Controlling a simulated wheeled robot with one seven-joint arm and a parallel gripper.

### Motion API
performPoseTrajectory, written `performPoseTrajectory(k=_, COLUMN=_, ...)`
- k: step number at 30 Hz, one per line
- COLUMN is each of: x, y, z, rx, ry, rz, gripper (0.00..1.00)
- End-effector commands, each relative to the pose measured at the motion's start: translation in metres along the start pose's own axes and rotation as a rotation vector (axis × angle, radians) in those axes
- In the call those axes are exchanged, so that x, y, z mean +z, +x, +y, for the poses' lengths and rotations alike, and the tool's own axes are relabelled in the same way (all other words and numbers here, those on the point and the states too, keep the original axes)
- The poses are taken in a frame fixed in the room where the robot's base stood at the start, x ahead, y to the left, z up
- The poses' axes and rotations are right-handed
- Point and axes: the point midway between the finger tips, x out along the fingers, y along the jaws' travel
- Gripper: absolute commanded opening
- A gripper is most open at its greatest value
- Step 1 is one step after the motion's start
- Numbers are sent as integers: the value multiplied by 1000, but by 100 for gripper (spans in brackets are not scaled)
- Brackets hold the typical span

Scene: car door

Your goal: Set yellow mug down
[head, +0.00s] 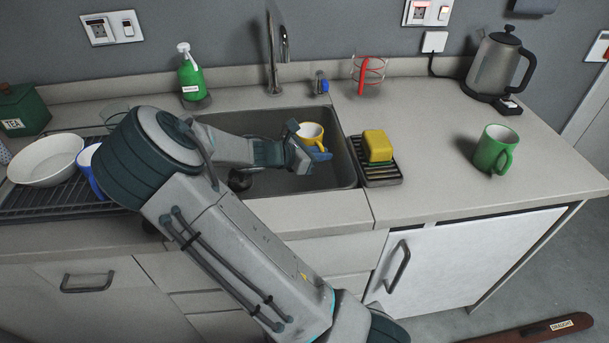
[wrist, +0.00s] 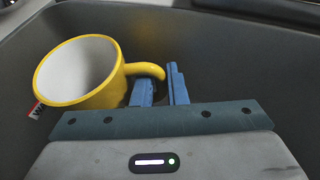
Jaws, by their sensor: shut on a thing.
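The yellow mug (head: 311,133), white inside, is over the right part of the sink basin in the head view. In the wrist view the yellow mug (wrist: 82,75) is on the left, with its open top tilted toward the camera. My gripper (head: 310,153) has its blue fingers shut on the mug's handle. The fingers of my gripper (wrist: 163,88) show on either side of the handle's end in the wrist view. The sink (head: 342,172) surrounds the mug and gripper. I cannot tell whether the mug touches the basin floor.
A yellow sponge (head: 377,145) sits on a rack (head: 382,176) right of the sink. A green mug (head: 494,149) and a kettle (head: 493,67) stand farther right. A white bowl (head: 45,158) is on the drying rack (head: 60,205). The tap (head: 274,50) rises behind the sink. Counter between sponge and green mug is clear.

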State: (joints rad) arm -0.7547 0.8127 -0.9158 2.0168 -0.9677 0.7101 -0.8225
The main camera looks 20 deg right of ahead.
Motion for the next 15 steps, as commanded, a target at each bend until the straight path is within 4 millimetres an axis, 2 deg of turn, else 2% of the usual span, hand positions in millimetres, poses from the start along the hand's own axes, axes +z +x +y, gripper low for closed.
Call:
performPoseTrajectory(k=3, x=-15, y=7, z=0, rx=-2, ry=0, rz=-2, gripper=0)
performPoseTrajectory(k=8, x=-23, y=9, z=0, rx=0, ry=1, rz=-2, gripper=0)
performPoseTrajectory(k=15, x=-50, y=20, z=0, rx=1, ry=-1, rz=-3, gripper=0)
